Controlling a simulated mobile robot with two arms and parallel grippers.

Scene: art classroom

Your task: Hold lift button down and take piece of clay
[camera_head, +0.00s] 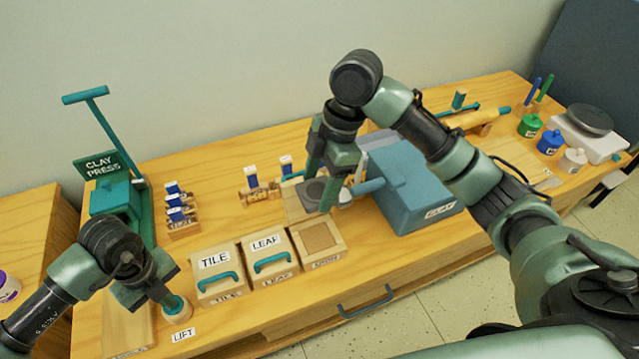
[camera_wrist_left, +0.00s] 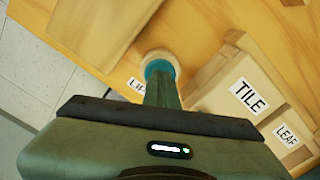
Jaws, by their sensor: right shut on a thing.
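The teal lift button (camera_head: 177,308) stands on a round wooden base at the bench's front left, behind a LIFT label (camera_head: 184,335). My left gripper (camera_head: 168,297) is shut, with its tips on the button's top. The left wrist view also shows the teal button (camera_wrist_left: 160,68) under the fingertips. My right gripper (camera_head: 320,195) is shut on a dark grey piece, apparently the clay (camera_head: 313,190), over a small wooden block behind the open-topped box. I cannot tell whether the piece is clear of the block. The blue CLAY box (camera_head: 415,200) stands right of it.
The TILE box (camera_head: 217,275) and LEAF box (camera_head: 268,258), with teal handles, stand beside the open-topped box (camera_head: 318,240). A teal clay press (camera_head: 115,195) stands behind my left arm. Small blue-topped stamps, jars and a scale (camera_head: 590,130) are further along the bench.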

